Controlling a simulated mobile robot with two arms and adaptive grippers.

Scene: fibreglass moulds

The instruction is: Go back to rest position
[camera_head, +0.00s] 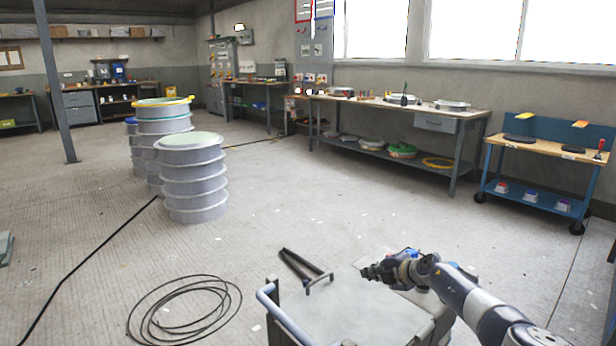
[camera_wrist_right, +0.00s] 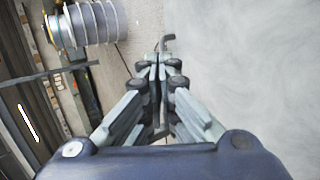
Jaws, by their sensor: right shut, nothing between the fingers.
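My right gripper (camera_head: 372,272) is at the end of my right arm, which comes in from the lower right in the head view. It is above the far part of a grey flat-topped cart (camera_head: 350,312). In the right wrist view the fingers of my right gripper (camera_wrist_right: 158,62) are closed together with nothing between them. The pale surface (camera_wrist_right: 250,60) fills the right side of that view. My left gripper is not in either view.
Stacked grey ribbed moulds (camera_head: 192,180) stand on the floor at left. A coiled black cable (camera_head: 185,310) lies left of the cart. A long workbench (camera_head: 390,104) and a blue trolley (camera_head: 535,195) stand along the right wall. The middle floor is mostly clear.

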